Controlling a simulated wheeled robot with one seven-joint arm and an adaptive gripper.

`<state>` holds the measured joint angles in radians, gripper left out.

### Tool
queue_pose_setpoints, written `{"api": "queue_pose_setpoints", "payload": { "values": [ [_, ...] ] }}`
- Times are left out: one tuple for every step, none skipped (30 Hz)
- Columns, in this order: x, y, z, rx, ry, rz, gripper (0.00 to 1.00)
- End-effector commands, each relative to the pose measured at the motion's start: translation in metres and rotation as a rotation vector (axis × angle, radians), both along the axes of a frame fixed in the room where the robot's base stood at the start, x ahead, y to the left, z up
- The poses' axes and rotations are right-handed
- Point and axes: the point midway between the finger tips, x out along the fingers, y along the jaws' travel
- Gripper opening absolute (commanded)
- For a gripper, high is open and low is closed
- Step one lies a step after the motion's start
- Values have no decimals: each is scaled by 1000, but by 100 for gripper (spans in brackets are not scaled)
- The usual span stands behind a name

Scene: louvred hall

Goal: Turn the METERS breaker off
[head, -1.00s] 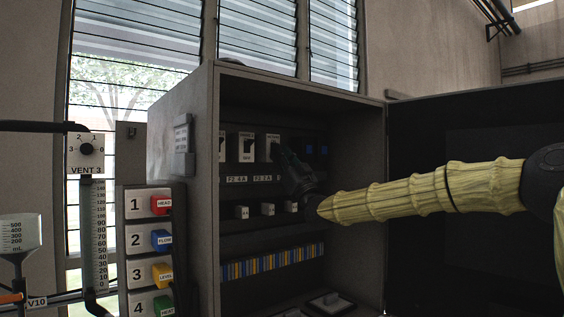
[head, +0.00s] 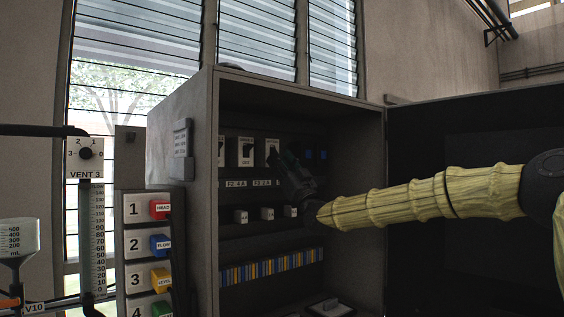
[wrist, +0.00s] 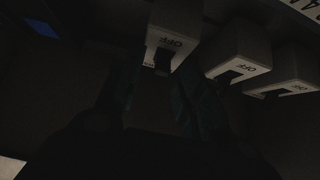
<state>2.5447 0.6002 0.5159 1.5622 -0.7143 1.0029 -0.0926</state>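The METERS breaker (head: 272,148) appears to be the rightmost of the white-plated breakers in the cabinet's upper row. Its nameplate is too small to read clearly now. In the wrist view, a white breaker housing (wrist: 173,28) marked OFF sits ahead of my gripper, with its dark toggle (wrist: 162,60) near the gap between the fingers. My gripper (head: 290,163) is just right of and below that breaker in the head view. Its fingers (wrist: 157,85) show dimly, apart, with nothing held. Contact with the toggle cannot be told in the dark.
Other breakers (head: 246,150) stand close on the left. A row of small white blocks (head: 267,213) and striped terminals (head: 272,267) lie below. The cabinet wall (head: 370,180) and open door (head: 480,130) bound the right. Coloured buttons (head: 160,242) are outside, left.

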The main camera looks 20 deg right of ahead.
Motion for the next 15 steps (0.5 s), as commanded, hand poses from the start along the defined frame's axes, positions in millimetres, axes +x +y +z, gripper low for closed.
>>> {"api": "queue_pose_setpoints", "payload": {
  "values": [
    [-2,-1,-2,0,0,0,38],
    [-4,-2,-4,1,0,-1,38],
    [-7,-3,-6,0,0,0,38],
    [-9,-4,-9,0,0,0,38],
    [-12,-5,-12,0,1,0,38],
    [-16,-7,-16,1,1,0,38],
    [-20,-8,-20,1,1,0,38],
    [-24,-10,-24,1,0,0,38],
    [-29,-12,-29,2,2,1,38],
    [-33,-13,-32,2,2,1,38],
    [-37,-15,-36,2,2,1,38],
    [-42,-17,-41,3,1,0,38],
    [-46,-19,-45,2,2,-1,38],
    [-49,-20,-49,2,2,-1,38],
    [-54,-21,-53,2,1,-1,38]
  ]
}}
